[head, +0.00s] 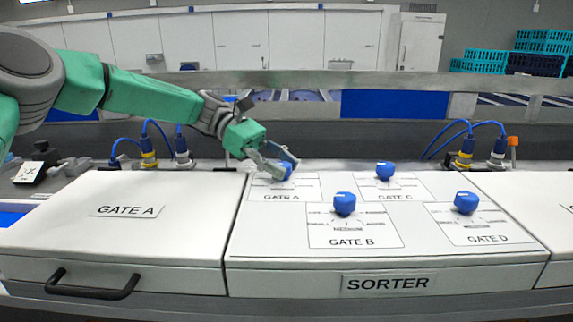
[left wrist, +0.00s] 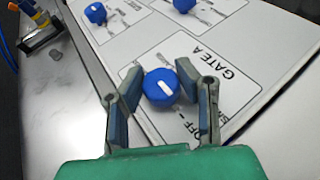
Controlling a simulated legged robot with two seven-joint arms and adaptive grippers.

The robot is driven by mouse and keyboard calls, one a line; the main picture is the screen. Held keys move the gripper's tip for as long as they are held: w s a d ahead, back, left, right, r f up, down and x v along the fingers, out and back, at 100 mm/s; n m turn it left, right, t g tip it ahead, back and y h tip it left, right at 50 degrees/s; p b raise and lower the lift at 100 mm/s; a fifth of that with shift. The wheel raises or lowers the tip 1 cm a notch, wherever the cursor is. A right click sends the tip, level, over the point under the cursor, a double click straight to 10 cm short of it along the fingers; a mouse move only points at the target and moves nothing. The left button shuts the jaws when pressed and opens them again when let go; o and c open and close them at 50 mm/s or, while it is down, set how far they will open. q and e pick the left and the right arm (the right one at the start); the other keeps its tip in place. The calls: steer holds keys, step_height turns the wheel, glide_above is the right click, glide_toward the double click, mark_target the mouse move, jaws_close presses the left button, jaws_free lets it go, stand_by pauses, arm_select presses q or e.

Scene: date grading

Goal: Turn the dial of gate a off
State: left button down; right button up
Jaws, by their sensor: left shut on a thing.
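The blue dial of gate A (head: 287,168) stands on the white sorter panel (head: 290,250), at the back left of the dials. In the head view my left gripper (head: 280,163) partly covers it. In the left wrist view the dial (left wrist: 161,87) sits between the two fingers of my left gripper (left wrist: 163,90), which is shut on it. A short white mark on its top slants from upper left to lower right. The OFF label (left wrist: 177,135) is printed below the dial in that view, and the other position labels are partly hidden by a finger. My right gripper is out of view.
The dials of gate C (head: 385,170), gate B (head: 344,204) and gate D (head: 466,202) stand close by on the same panel. A white gate A cover (head: 140,240) with a black handle (head: 92,291) lies to the left. Cable connectors (head: 182,150) stand behind it.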

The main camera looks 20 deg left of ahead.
arm_select(q)
steer(key=shift+w+a+m+g, duration=0.15)
steer(key=shift+a+m+g, duration=0.05)
steer(key=shift+m+g, duration=0.25)
stand_by(0.3)
